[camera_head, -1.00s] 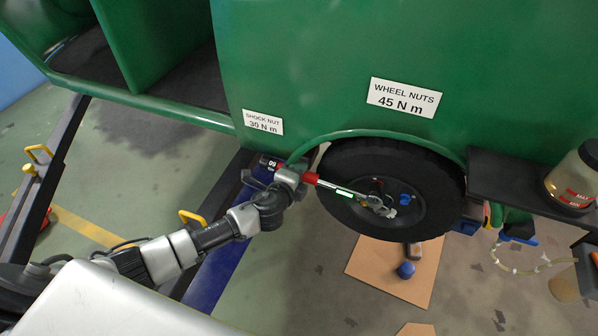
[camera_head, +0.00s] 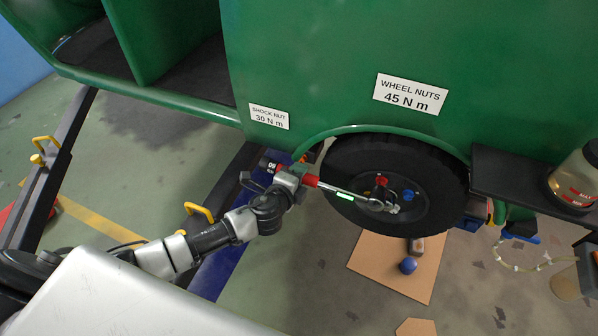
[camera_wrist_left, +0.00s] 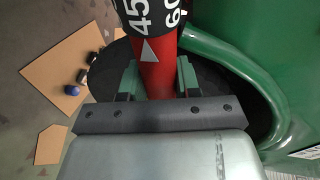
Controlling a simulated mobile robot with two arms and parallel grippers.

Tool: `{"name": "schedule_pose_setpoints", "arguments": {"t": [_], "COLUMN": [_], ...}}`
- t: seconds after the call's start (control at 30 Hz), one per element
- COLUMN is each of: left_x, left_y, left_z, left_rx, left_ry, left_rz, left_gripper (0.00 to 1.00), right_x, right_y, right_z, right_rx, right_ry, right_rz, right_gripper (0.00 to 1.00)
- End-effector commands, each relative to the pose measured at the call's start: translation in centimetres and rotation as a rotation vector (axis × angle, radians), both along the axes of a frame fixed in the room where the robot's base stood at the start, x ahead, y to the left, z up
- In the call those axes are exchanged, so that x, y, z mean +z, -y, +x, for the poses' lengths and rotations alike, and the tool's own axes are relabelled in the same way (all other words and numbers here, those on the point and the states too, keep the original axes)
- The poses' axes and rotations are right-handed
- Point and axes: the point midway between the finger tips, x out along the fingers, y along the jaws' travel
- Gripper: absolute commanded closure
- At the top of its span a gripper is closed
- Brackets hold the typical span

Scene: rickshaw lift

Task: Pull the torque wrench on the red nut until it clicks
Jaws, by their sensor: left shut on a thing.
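The torque wrench has a red grip (camera_head: 310,181), a thin shaft with a lit green strip (camera_head: 344,196) and a head (camera_head: 378,205) at the wheel hub. The red nut (camera_head: 381,181) shows just above the head in the head view; I cannot tell from here how the head sits on it. My left gripper (camera_head: 294,179) is shut on the wrench's grip, left of the wheel. In the left wrist view its fingers (camera_wrist_left: 158,80) lie on both sides of the red grip (camera_wrist_left: 157,72), below a black scale ring marked 45 and 60. My right gripper is not in view.
The black tire (camera_head: 345,160) sits under the green body (camera_head: 320,60). A blue nut (camera_head: 408,195) is on the hub. A sign (camera_head: 410,94) reads wheel nuts 45 N m. A jar (camera_head: 575,180) stands on the right shelf.

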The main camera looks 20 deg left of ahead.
Motion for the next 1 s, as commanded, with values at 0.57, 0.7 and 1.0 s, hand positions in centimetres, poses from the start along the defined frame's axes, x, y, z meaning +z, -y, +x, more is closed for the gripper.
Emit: {"name": "schedule_pose_setpoints", "arguments": {"t": [0.57, 0.7, 1.0], "left_x": [0.2, 0.1, 0.1], "left_y": [-0.1, -0.1, -0.2], "left_z": [-2.4, -3.4, -5.7], "left_rx": [0.0, 0.0, 0.0], "left_ry": [0.002, 0.002, 0.001], "left_rz": [-0.002, -0.002, -0.002], "left_gripper": [1.0, 1.0, 1.0], "right_x": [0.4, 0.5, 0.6], "right_y": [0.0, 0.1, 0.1], "right_z": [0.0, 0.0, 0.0], "right_rx": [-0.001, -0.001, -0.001], "right_ry": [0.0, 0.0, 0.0], "right_rz": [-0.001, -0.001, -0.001], "right_gripper": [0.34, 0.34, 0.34]}}
